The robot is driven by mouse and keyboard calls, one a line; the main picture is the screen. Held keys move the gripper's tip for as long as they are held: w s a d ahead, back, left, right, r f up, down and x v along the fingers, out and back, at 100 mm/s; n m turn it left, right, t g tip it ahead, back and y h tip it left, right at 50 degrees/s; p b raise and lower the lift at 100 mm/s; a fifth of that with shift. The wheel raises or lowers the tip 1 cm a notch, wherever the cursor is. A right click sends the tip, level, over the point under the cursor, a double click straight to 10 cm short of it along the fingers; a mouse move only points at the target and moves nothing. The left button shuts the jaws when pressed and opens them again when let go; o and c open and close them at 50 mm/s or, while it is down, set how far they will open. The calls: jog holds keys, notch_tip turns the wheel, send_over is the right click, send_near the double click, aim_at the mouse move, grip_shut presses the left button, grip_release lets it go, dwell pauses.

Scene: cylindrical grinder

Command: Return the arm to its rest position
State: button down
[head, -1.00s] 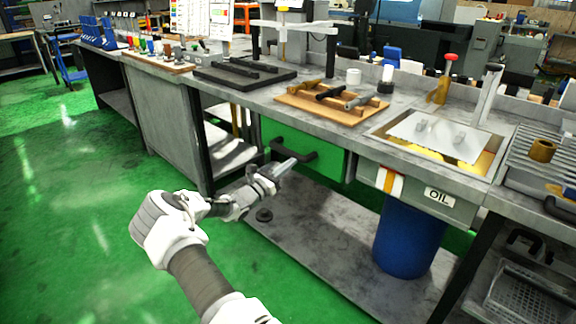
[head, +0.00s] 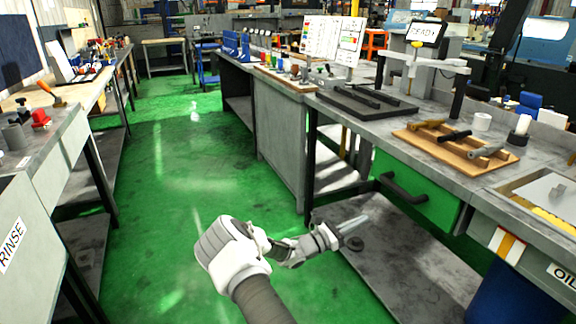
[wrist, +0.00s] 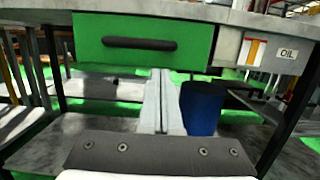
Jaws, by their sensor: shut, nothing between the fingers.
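My gripper (head: 354,226) is shut and empty. In the head view it is held out in front of the workbench (head: 460,178), below and in front of the green drawer (head: 413,190). My arm is bent, with its white and grey links low in the middle of the picture. In the wrist view the two fingers (wrist: 161,103) lie side by side and point toward the space under the bench. The closed green drawer (wrist: 143,42) with its black handle is above them, and the blue drum (wrist: 203,108) is just to their right.
An open green aisle (head: 185,165) runs between the right workbench and a left bench marked RINSE (head: 12,245). A wooden tray (head: 470,147) of tools, a black tray (head: 365,101) and an OIL bin (head: 562,272) are on the right. A lower shelf (head: 400,262) lies beneath the bench.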

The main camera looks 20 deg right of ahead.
jog(key=s+a+r+m+g+y, duration=0.55)
jog(key=s+r+m+y, duration=0.2)
jog(key=s+m, duration=0.3)
jog(key=s+a+r+m+t+y, duration=0.35)
jog(key=s+a+r, duration=0.2)
jog(key=a, duration=0.45)
jog(key=s+a+r+m+t+y, duration=0.2)
jog(key=s+a+r+t+y, duration=0.25)
jog(key=s+a, duration=0.35)
jog(key=s+a+r+m+t+y, duration=0.25)
jog(key=s+a+r+y, duration=0.3)
jog(key=a, duration=0.55)
notch_tip(320, 180, up, 18)
jog(key=w+p, duration=0.1)
jog(key=p, duration=1.7)
jog(key=shift+d+r+h, duration=0.2)
jog(key=shift+d+h, duration=0.05)
jog(key=shift+h, duration=0.15)
